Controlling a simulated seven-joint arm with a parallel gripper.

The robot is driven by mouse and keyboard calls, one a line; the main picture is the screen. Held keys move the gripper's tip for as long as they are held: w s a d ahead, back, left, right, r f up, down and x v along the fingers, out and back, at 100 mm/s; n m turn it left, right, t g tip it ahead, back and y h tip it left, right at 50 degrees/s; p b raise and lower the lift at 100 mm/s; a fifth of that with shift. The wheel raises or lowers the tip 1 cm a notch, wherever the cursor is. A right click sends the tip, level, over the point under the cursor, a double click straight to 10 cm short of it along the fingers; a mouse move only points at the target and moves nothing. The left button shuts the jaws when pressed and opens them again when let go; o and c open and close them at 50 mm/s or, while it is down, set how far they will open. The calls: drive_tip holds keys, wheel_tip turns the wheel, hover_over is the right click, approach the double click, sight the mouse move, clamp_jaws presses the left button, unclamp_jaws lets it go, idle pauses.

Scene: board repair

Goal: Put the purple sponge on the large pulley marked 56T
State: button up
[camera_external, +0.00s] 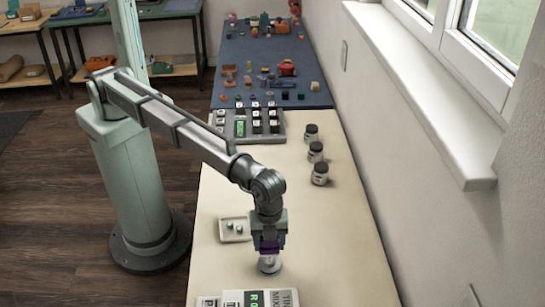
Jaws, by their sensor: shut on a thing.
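My gripper (269,243) points down near the front of the pale table and is shut on the purple sponge (269,251). Only a small part of the sponge shows between and below the fingers. Directly beneath it is a round grey-white disc, which looks like the pulley (269,266), lying on the table. Its upper part is partly hidden by the sponge and gripper. I cannot read a 56T mark on it at this size. I cannot tell whether the sponge touches the disc or is a little above it.
A small pale tray (234,239) with small round items is left of my gripper. Lettered boxes (255,299) are at the front edge. Several dark-lidded jars (320,174) stand along the right. A grey rack (279,127) and a cluttered blue mat (262,73) are farther back. The table's middle is clear.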

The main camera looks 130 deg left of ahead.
sight(269, 250)
drive_tip(key=shift+f, duration=1.7)
drive_tip(key=shift+f, duration=0.1)
drive_tip(key=o, duration=1)
drive_tip(key=shift+o, duration=0.2)
wheel_tip(269, 250, up, 12)
drive_tip(key=shift+r, duration=0.1)
